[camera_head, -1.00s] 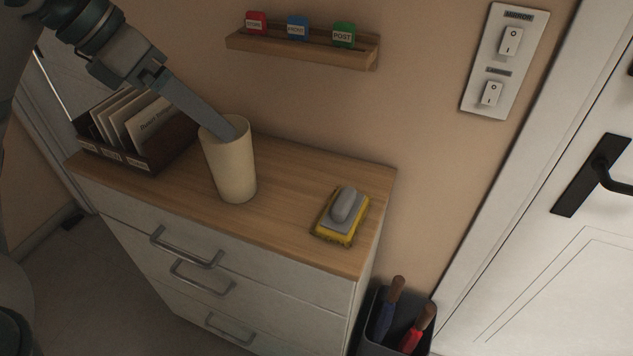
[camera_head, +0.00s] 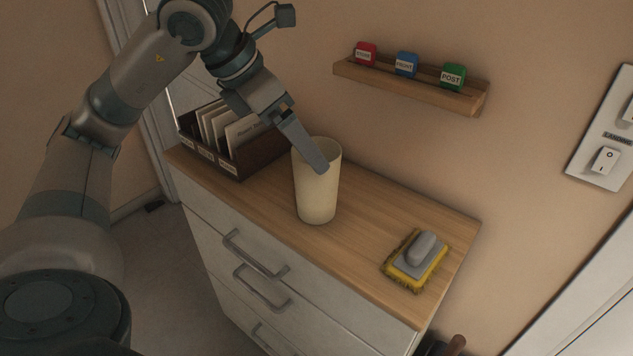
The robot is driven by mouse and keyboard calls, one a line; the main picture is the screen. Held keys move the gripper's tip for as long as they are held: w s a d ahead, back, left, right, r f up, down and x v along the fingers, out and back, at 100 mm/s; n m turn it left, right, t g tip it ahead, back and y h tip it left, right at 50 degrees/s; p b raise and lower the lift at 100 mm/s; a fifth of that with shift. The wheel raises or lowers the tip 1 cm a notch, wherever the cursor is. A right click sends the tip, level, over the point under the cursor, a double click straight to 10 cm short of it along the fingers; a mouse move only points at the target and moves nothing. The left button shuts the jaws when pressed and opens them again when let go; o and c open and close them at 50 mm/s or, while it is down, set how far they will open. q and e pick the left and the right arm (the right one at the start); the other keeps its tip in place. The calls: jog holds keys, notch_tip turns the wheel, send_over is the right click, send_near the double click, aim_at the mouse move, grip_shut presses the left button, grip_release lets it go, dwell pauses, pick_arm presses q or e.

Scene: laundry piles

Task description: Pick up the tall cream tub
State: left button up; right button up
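The tall cream tub (camera_head: 315,198) stands upright on the wooden top of a white drawer unit, near the middle. My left gripper (camera_head: 320,167) comes down at a slant from the upper left and overlaps the tub's open mouth. Only one grey finger shows clearly, its tip over the near part of the rim. Whether the tip is inside the tub or in front of it, and whether it touches, I cannot tell. The other finger is not distinguishable, so the opening is unclear. My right gripper is not in view.
A dark letter box (camera_head: 233,160) with cards stands left of the tub. A grey eraser-like block (camera_head: 421,247) on a yellow-edged pad (camera_head: 398,272) lies to the right. A wall shelf (camera_head: 410,87) with three coloured tags hangs behind. Bare wood (camera_head: 365,215) separates tub and pad.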

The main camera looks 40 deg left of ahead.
aim_at(326, 178)
pick_arm(q)
jog(key=x, duration=0.7)
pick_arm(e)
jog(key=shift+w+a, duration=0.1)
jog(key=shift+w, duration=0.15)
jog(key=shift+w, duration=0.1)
pick_arm(q)
jog(key=shift+f, duration=0.15)
jog(key=p+x, duration=0.1)
jog(key=x, duration=0.3)
jog(key=shift+a+f, duration=0.2)
jog(key=shift+w+d+f, duration=0.1)
jog(key=shift+w+f, duration=0.05)
jog(key=shift+f, duration=0.2)
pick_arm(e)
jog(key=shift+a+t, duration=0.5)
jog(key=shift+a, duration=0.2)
